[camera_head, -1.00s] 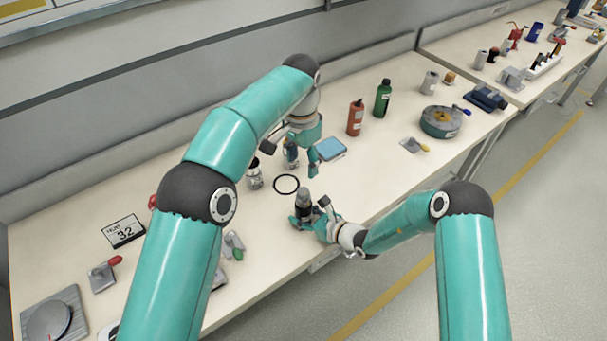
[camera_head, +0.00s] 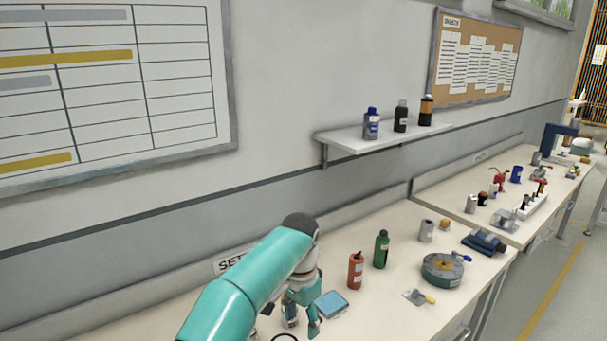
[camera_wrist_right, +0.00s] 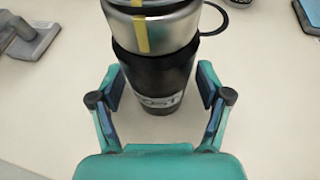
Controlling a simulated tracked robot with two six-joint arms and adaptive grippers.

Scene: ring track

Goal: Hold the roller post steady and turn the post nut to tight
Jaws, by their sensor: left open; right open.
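The roller post (camera_wrist_right: 158,85) is a black upright cylinder with a partly readable white label, shown in the right wrist view. Its metal post nut (camera_wrist_right: 160,30), with a yellow stripe, sits on top; its upper end is cut off by the frame edge. My right gripper (camera_wrist_right: 160,92) is open, one finger on each side of the post's black body; I cannot tell whether they touch it. My left gripper (camera_head: 291,312) is open, low in the head view, its fingers pointing down near the bench.
A blue pad (camera_head: 331,305), a red bottle (camera_head: 356,271), a green bottle (camera_head: 381,250) and a round grey-green device (camera_head: 442,270) stand right of my left gripper.

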